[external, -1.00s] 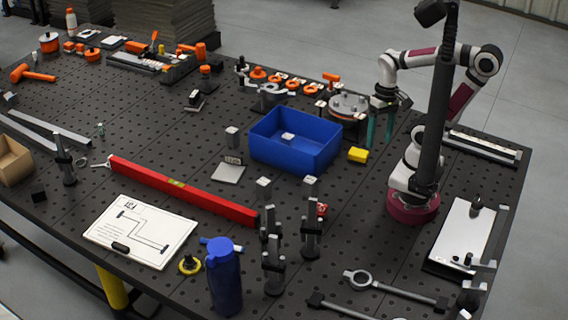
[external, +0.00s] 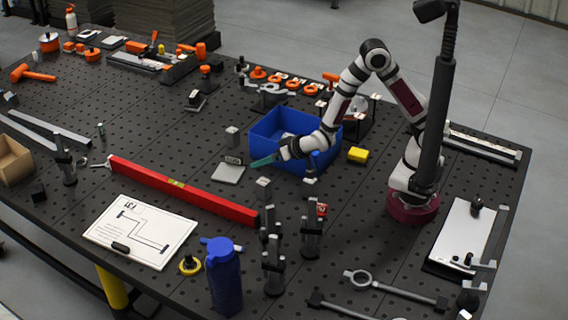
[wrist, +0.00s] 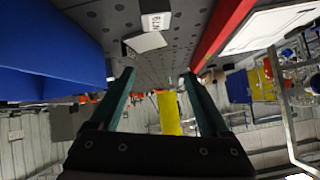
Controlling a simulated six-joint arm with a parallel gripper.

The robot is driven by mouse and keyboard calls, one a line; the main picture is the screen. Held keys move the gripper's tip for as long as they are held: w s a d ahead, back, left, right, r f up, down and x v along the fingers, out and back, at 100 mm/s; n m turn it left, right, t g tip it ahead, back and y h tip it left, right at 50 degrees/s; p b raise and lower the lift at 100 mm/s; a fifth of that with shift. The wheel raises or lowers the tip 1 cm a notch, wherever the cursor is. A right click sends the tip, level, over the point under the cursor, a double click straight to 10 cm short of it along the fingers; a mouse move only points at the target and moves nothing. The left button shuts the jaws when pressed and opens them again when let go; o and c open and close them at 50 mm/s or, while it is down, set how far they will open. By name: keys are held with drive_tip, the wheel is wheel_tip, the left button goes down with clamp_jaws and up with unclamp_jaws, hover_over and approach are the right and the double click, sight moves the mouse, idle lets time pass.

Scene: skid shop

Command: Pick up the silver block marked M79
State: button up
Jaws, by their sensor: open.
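In the wrist view the plate (wrist: 146,42) and lettered piece (wrist: 157,21) show beyond the fingertips; the lettering is unclear. My gripper (external: 256,163), with teal fingers, is open and empty near the bin's front left side. It also shows in the wrist view (wrist: 158,73).
The blue bin (external: 268,151) stands beside my forearm. A long red level (external: 180,190) lies at the front left. Upright dark clamps (external: 311,235) stand in front of my arm. A yellow block (external: 358,155) sits right of the bin.

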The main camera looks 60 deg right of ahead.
sight(257, 184)
drive_tip(key=shift+w+a+f+n+t+h, duration=0.1)
drive_tip(key=shift+a+f+n+t+h, duration=0.15)
drive_tip(key=shift+f+t, duration=0.2)
drive_tip(key=shift+w+a+f+n+t+h, duration=0.1)
drive_tip(key=shift+f+n+t+h, duration=0.05)
drive_tip(key=shift+f+t+h, duration=0.25)
drive_tip(key=shift+a+f+t+h, duration=0.1)
drive_tip(key=shift+f+t+h, duration=0.15)
drive_tip(key=shift+t, duration=0.2)
drive_tip(key=shift+n, duration=0.4)
wheel_tip(257, 184, down, 7)
drive_tip(key=shift+r, duration=0.1)
drive_tip(key=shift+x, duration=1.55)
drive_tip(key=shift+t, duration=0.3)
clamp_jaws()
